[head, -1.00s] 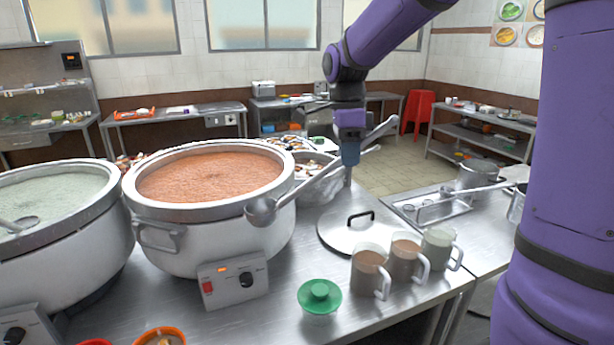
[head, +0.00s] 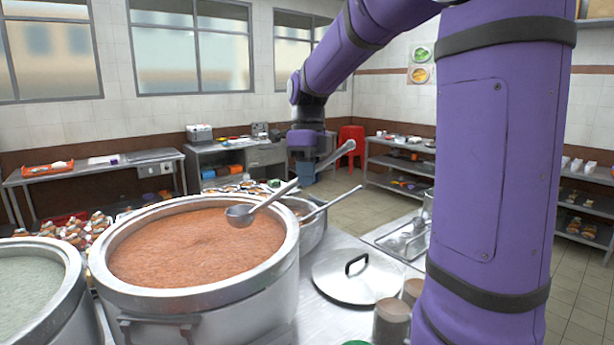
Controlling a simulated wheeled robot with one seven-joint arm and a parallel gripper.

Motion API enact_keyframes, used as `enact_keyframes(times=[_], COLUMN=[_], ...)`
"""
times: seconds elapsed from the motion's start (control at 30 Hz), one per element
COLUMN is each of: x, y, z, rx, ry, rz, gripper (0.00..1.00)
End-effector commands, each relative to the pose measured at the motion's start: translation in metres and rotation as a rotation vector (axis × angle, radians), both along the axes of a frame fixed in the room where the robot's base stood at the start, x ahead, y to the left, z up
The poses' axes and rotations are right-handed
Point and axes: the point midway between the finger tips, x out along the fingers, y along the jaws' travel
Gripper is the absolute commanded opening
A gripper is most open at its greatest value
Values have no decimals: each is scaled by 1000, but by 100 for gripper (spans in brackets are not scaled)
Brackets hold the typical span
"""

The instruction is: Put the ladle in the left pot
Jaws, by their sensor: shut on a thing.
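My gripper (head: 304,174) is shut on the handle of a metal ladle (head: 268,201). The ladle is tilted, with its bowl at the lower left and the handle end at the upper right. Its bowl appears over the right part of the large pot of orange-brown congee (head: 112,279); I cannot tell how high above the surface it is. The left pot (head: 75,289), with pale green congee, is cut off by the left picture edge. My gripper is to the right of both large pots, and its fingertips are small and partly hidden by the handle.
A smaller metal pot (head: 313,236) with another ladle handle (head: 334,203) stands behind right. A flat lid (head: 333,280) and brown-filled cups (head: 391,322) are on the counter at right. Packed food items (head: 70,228) sit behind the pots.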

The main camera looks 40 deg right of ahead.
Motion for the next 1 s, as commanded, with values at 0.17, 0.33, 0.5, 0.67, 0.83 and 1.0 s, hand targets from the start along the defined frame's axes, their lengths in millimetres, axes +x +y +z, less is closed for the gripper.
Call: enact_keyframes(times=[0.17,0.33,0.5,0.67,0.83,1.0], x=[0,0,0,0,0,0], y=[0,0,0,0,0,0], z=[-8,-24,-42,-58,-76,-90], rx=[0,0,0,1,1,1], ry=[1,1,2,1,3,1], rz=[0,0,0,1,1,0], gripper=[0,0,0,0,0,0])
